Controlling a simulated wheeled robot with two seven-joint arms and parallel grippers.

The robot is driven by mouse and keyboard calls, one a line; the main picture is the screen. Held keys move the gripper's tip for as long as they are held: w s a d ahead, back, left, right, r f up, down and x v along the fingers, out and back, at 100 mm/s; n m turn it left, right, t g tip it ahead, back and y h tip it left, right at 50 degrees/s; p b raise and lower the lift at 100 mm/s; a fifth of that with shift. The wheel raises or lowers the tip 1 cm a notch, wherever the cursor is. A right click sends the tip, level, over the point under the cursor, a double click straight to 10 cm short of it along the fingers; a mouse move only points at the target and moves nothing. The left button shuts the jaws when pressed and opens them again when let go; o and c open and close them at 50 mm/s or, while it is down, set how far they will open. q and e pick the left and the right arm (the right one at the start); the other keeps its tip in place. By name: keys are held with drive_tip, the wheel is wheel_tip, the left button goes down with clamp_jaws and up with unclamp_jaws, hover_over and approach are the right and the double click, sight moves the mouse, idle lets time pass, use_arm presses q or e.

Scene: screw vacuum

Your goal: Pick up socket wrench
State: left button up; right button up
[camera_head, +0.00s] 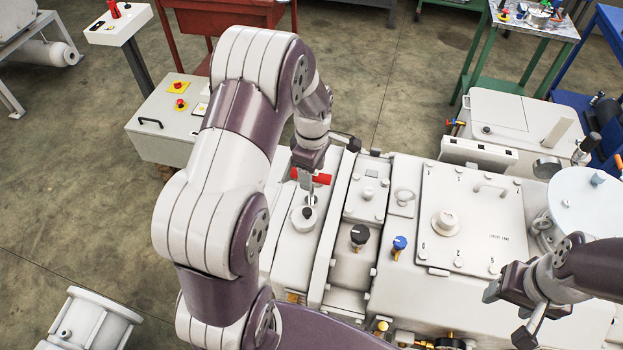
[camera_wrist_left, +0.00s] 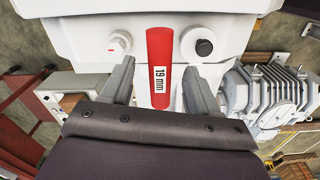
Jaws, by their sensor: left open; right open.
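The socket wrench (camera_head: 321,178) shows as a red handle on the white machine in the head view. In the left wrist view its handle (camera_wrist_left: 159,50) carries a white "19 mm" label; its lower end and the socket are hidden. My left gripper (camera_head: 309,184) is open over the handle. In the left wrist view the fingers (camera_wrist_left: 158,82) stand apart on both sides of the handle, with gaps visible. My right gripper (camera_head: 518,305) is open and empty at the lower right, over the machine.
The white vacuum machine (camera_head: 463,190) has knobs, a black knob (camera_head: 359,235) and a blue knob (camera_head: 399,243) right of my left gripper. A control box (camera_head: 160,122) stands to the left. A green-legged table (camera_head: 517,25) is at the back right.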

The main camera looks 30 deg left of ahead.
use_arm(q)
drive_tip(key=p, duration=0.1)
hover_over(311, 200)
drive_tip(key=f, duration=0.5)
drive_tip(key=shift+w+a+f, duration=0.25)
drive_tip(key=shift+w+f, duration=0.05)
drive_tip(key=shift+w, duration=0.05)
clamp_jaws()
